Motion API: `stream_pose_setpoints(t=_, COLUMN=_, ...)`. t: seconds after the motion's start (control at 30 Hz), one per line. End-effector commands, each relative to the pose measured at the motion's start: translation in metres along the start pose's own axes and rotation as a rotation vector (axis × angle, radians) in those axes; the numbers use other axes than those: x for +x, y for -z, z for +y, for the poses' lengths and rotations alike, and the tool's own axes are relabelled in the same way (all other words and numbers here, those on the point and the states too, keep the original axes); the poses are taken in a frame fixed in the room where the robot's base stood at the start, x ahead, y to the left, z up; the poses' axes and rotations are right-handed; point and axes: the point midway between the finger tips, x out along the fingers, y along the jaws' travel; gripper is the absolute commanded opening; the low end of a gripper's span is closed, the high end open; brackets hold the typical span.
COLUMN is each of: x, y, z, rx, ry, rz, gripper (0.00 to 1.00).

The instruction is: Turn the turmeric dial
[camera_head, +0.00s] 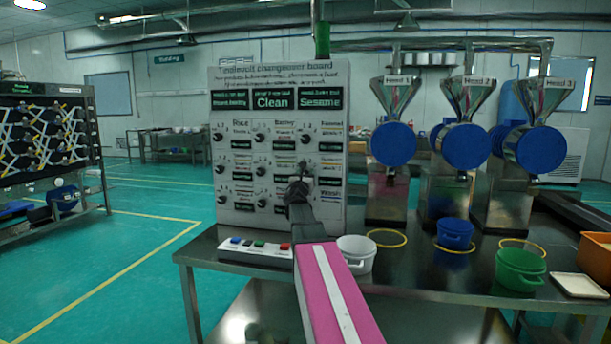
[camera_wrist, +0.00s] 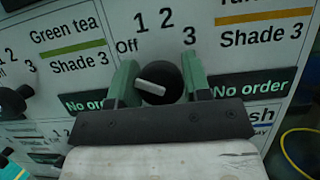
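In the wrist view a dark round dial (camera_wrist: 160,79) with a white pointer bar stands between the two green fingers of my gripper (camera_wrist: 159,76). The pointer lies nearly level, its left end slightly raised. "Off", 1, 2 and 3 are printed around the dial. The label at its right (camera_wrist: 262,22) begins with "Tu" and reads "Shade 3"; its rest is cut off. The fingers flank the dial closely; I cannot tell if both touch it. In the head view my gripper (camera_head: 298,188) is at the lower right of the white changeover board (camera_head: 282,75), hiding this dial.
A Green tea label (camera_wrist: 62,34) and another dial (camera_wrist: 13,101) are at the left. Below the board are a button box (camera_head: 255,248) and a white bucket (camera_head: 356,254). Blue (camera_head: 455,234) and green (camera_head: 520,270) buckets stand farther right on the metal table (camera_head: 420,277).

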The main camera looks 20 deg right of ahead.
Motion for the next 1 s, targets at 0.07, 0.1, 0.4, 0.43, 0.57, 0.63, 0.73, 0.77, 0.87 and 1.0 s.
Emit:
stream_pose_setpoints(t=0.07, x=-0.0001, y=0.0000, z=-0.0001, rx=0.000, ry=0.000, rz=0.000, gripper=0.21)
stream_pose_setpoints(t=0.1, x=-0.0002, y=-0.0001, z=-0.0001, rx=0.000, ry=0.000, rz=0.000, gripper=0.21)
stream_pose_setpoints(t=0.4, x=-0.0001, y=-0.0001, z=0.0000, rx=0.046, ry=0.020, rz=-0.001, gripper=0.21)
stream_pose_setpoints(t=0.43, x=-0.0002, y=0.0000, z=0.0001, rx=0.058, ry=0.025, rz=-0.001, gripper=0.21)
stream_pose_setpoints(t=0.57, x=-0.0002, y=-0.0001, z=0.0001, rx=0.129, ry=0.054, rz=-0.001, gripper=0.21)
stream_pose_setpoints(t=0.63, x=-0.0002, y=0.0000, z=0.0002, rx=0.179, ry=0.074, rz=-0.001, gripper=0.21)
stream_pose_setpoints(t=0.73, x=-0.0002, y=-0.0001, z=0.0000, rx=0.259, ry=0.107, rz=-0.001, gripper=0.21)
stream_pose_setpoints(t=0.77, x=-0.0001, y=-0.0001, z=-0.0003, rx=0.285, ry=0.118, rz=-0.001, gripper=0.21)
stream_pose_setpoints(t=0.87, x=0.0000, y=-0.0001, z=-0.0010, rx=0.373, ry=0.155, rz=-0.001, gripper=0.21)
stream_pose_setpoints(t=1.0, x=-0.0001, y=0.0000, z=-0.0016, rx=0.497, ry=0.206, rz=-0.001, gripper=0.21)
